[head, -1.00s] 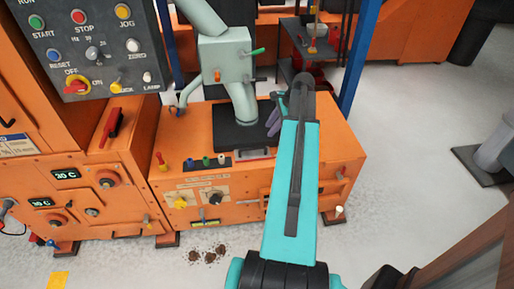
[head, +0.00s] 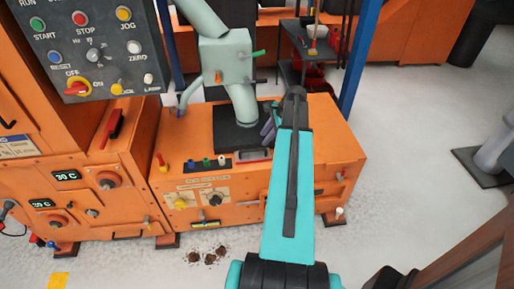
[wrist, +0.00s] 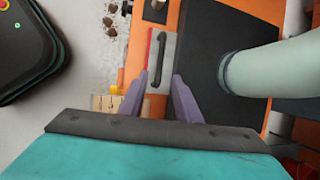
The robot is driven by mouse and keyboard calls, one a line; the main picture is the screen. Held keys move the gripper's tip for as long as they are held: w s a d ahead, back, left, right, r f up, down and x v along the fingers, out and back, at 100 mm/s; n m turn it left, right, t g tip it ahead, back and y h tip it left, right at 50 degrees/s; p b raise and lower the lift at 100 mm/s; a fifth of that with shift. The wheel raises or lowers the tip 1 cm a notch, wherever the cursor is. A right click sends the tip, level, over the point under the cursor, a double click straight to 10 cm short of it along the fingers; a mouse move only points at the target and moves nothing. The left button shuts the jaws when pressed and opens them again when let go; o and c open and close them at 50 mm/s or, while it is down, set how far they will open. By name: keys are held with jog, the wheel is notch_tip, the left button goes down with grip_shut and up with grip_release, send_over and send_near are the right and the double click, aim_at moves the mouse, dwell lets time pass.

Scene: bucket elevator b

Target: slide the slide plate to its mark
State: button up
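The slide plate (wrist: 165,48) is a light grey plate with a black bar handle (wrist: 157,66). In the wrist view it lies beside a dark slab, and a red line (wrist: 149,48) runs along its left edge. In the head view the plate (head: 255,155) shows at the front of the dark slab on the orange machine. My gripper (wrist: 160,75) is open, with its purple fingers on either side of the handle's near end in the wrist view. I cannot tell whether they touch it. In the head view my gripper (head: 269,129) is partly hidden behind my arm.
A pale green pipe (head: 243,104) comes down onto the dark slab (head: 228,135), close to my fingers. A row of small knobs (head: 207,162) sits left of the plate. A control panel (head: 95,50) stands at upper left.

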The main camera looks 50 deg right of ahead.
aim_at(258, 150)
jog(key=shift+x, duration=4.25)
grip_shut()
